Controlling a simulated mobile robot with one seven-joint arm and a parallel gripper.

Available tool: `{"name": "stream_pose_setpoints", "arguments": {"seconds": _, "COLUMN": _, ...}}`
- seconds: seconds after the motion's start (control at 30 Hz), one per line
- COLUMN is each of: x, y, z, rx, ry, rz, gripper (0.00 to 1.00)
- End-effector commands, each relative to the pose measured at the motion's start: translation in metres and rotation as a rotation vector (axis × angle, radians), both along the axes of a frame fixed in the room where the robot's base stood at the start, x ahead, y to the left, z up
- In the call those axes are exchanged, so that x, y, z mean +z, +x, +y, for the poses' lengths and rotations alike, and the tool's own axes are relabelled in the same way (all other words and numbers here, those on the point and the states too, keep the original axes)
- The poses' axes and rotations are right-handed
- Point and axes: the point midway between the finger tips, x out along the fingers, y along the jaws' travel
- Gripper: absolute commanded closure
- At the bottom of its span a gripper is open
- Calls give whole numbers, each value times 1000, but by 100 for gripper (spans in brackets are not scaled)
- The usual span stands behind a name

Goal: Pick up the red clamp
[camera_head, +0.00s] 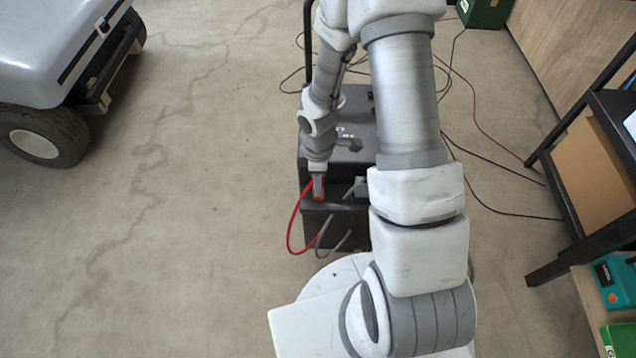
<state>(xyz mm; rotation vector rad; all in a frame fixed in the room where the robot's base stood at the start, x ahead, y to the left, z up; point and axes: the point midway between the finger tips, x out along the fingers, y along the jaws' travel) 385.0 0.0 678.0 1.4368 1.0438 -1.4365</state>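The red clamp (319,196) shows as a small orange-red piece on the front upper part of a dark box on wheels or a charger (335,226). A red cable (291,232) loops from it down the left side of the box. My gripper (318,185) points down right at the clamp, its fingers overlapping it in the picture. The fingers and my wrist hide most of the clamp, so I cannot tell whether they are closed on it. A grey clamp-like piece (359,187) sits just to the right, with a grey cable below.
A white-grey cart (60,45) stands at the upper left. Black and red cables lie on the floor right of the box. The concrete floor at left is clear.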

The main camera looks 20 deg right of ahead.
Motion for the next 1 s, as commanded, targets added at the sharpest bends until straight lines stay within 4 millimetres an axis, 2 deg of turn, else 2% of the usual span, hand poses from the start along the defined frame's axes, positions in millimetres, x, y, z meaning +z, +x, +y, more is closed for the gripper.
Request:
{"name": "stream_pose_setpoints", "arguments": {"seconds": 0.03, "x": 0, "y": 0, "z": 0, "rx": 0, "ry": 0, "rz": 0, "gripper": 65}}
{"name": "stream_pose_setpoints", "arguments": {"seconds": 0.23, "x": 0, "y": 0, "z": 0, "rx": 0, "ry": 0, "rz": 0, "gripper": 100}}
{"name": "stream_pose_setpoints", "arguments": {"seconds": 1.0, "x": 1, "y": 0, "z": 0, "rx": 0, "ry": 0, "rz": 0, "gripper": 100}}
